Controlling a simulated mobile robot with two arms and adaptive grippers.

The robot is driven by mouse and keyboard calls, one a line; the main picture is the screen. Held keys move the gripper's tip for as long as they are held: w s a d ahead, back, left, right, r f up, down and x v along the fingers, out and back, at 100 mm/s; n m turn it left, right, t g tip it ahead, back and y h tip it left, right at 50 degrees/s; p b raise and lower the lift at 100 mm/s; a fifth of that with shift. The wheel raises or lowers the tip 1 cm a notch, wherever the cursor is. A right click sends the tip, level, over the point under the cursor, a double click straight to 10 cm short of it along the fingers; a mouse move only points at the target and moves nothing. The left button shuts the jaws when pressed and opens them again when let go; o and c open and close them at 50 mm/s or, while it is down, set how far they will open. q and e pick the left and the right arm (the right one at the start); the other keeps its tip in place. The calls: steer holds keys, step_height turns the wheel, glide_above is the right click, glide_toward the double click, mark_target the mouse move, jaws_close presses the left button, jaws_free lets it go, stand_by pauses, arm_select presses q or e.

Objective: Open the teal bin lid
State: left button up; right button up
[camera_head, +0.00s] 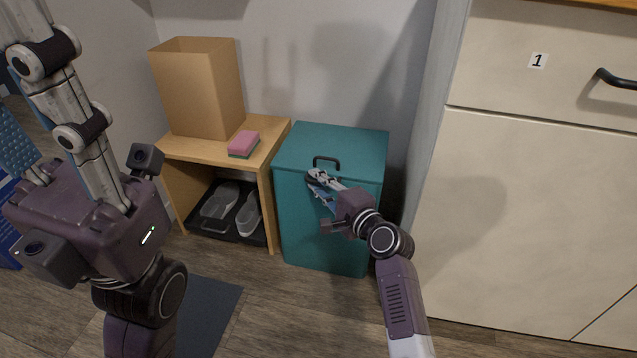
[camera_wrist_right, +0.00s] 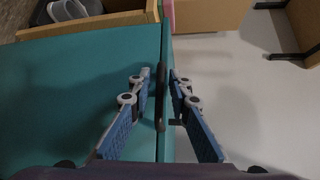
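The teal bin (camera_head: 315,225) stands on the floor between the wooden shelf and the cabinet, its lid (camera_head: 335,140) down flat. A black handle (camera_head: 327,161) sits at the lid's front edge. My right gripper (camera_head: 318,176) is at the bin's front, by the handle. In the right wrist view the handle (camera_wrist_right: 160,97) lies between the two blue-padded fingers (camera_wrist_right: 160,75), with gaps on both sides. My left gripper (camera_head: 40,110) is raised at the left, away from the bin; its fingers look spread and empty, with the tips cut off by the frame.
The wooden shelf (camera_head: 268,140) left of the bin holds an open cardboard box (camera_head: 205,90) and a pink-and-green sponge (camera_head: 244,144). Grey shoes (camera_head: 221,200) rest on a dark tray below. A cream cabinet (camera_head: 530,220) stands close on the right. The wall is behind.

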jaws_close()
steer(key=shift+r, duration=0.1)
